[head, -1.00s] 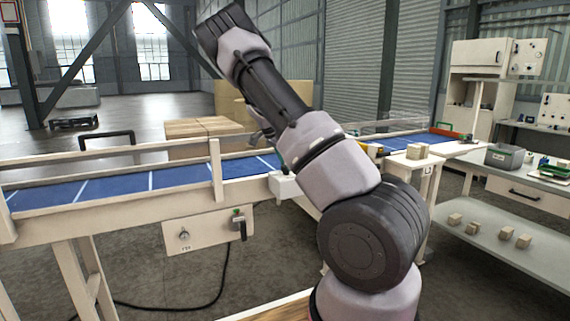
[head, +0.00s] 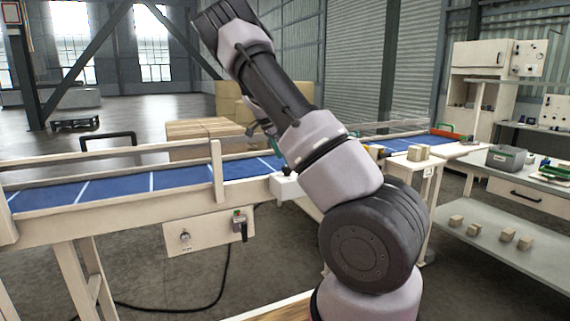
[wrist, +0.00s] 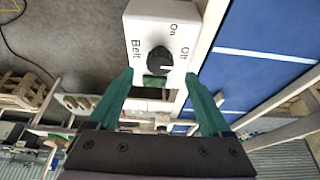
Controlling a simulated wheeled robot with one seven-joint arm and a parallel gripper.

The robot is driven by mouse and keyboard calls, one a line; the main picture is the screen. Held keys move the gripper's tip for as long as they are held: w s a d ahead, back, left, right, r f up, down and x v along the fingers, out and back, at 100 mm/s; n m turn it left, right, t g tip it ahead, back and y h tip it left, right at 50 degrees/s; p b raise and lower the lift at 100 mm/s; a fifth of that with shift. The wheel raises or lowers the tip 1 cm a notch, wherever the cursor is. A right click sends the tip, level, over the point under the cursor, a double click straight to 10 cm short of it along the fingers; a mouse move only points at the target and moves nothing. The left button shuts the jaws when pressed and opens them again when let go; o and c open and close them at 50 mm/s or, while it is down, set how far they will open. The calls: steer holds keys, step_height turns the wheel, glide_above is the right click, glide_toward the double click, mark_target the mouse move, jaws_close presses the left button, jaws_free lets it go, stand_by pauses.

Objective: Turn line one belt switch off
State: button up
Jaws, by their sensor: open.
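The belt switch is a white box (wrist: 180,22) marked "Belt", "On" and "Off", with a black rotary knob (wrist: 158,60) on its face. The knob has a pale pointer mark, but I cannot tell for sure which word it points at. In the head view a white box (head: 285,186) sits on the conveyor's near rail, partly behind my arm. My gripper (wrist: 162,78) is open, its two green fingers spread near the box's lower edge, on either side of the knob, with nothing between them. In the head view the gripper is mostly hidden by my arm.
The conveyor with a blue belt (head: 115,187) runs across the scene. A panel (head: 208,231) with a knob and a lever hangs under its rail. Cardboard boxes (head: 205,128) stand behind. On the right, a bench holds a grey bin (head: 506,157), with wooden blocks on the shelf below.

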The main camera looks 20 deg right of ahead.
steer(key=v, duration=0.6)
steer(key=shift+r, duration=0.25)
steer(key=shift+a, duration=0.15)
steer(key=s+a+r+n+t+y, duration=0.2)
steer(key=s+a+r+n+y, duration=0.15)
steer(key=s+r, duration=0.45)
steer(key=s+a+r+n+t+y, duration=0.25)
steer(key=s+r+n, duration=0.2)
steer(key=s, duration=0.85)
steer(key=s+a+r+n+t, duration=0.1)
steer(key=s+a+n, duration=0.1)
steer(key=s, duration=0.6)
steer(key=s+a+n+t, duration=0.1)
steer(key=s+a+n, duration=0.2)
steer(key=s+a, duration=0.2)
steer(key=s, duration=0.2)
steer(key=shift+s+a+r+n+t, duration=0.2)
steer(key=shift+s+r+n+t, duration=0.1)
steer(key=shift+s+r+t, duration=0.1)
